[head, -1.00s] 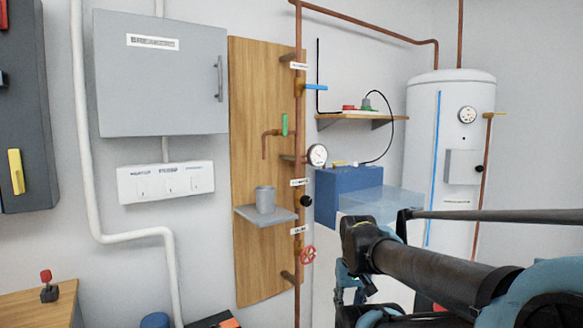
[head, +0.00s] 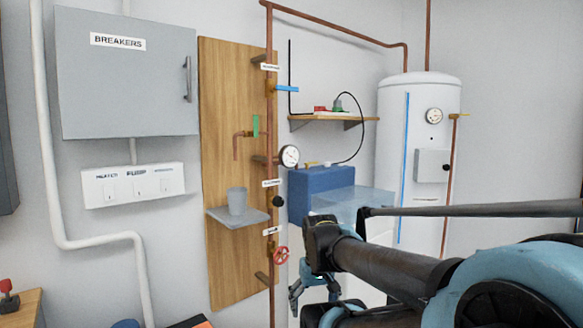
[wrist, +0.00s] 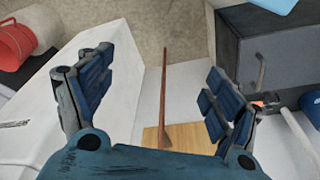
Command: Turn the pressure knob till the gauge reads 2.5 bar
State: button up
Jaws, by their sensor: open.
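A round white pressure gauge (head: 289,156) sits on the copper pipe in front of the wooden board; its needle is too small to read. A black knob (head: 278,201) is on the same pipe below it, near a small label that I cannot read. My gripper (head: 310,295) hangs in front of the white cabinet, right of and below the knob, apart from it. Neither the gauge nor the knob can be made out in the wrist view.
A red valve wheel (head: 281,255) and a blue lever (head: 286,88) are on the same pipe. A grey shelf (head: 222,217) carries a cup (head: 237,200) left of the knob. A blue box (head: 318,186) stands close behind to the right. The water heater (head: 395,110) has another gauge (head: 434,116).

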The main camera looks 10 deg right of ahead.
dwell(0.3)
jog(key=c, duration=0.3)
jog(key=shift+s+a+r, duration=0.15)
jog(key=shift+s+r, duration=0.2)
jog(key=shift+r, duration=0.05)
jog(key=c, duration=0.4)
jog(key=n+t+y, duration=0.5)
jog(key=t+y, duration=0.1)
jog(key=t, duration=0.4)
send_near(280, 201)
jog(key=shift+x, duration=5.55)
jog(key=shift+w, duration=0.1)
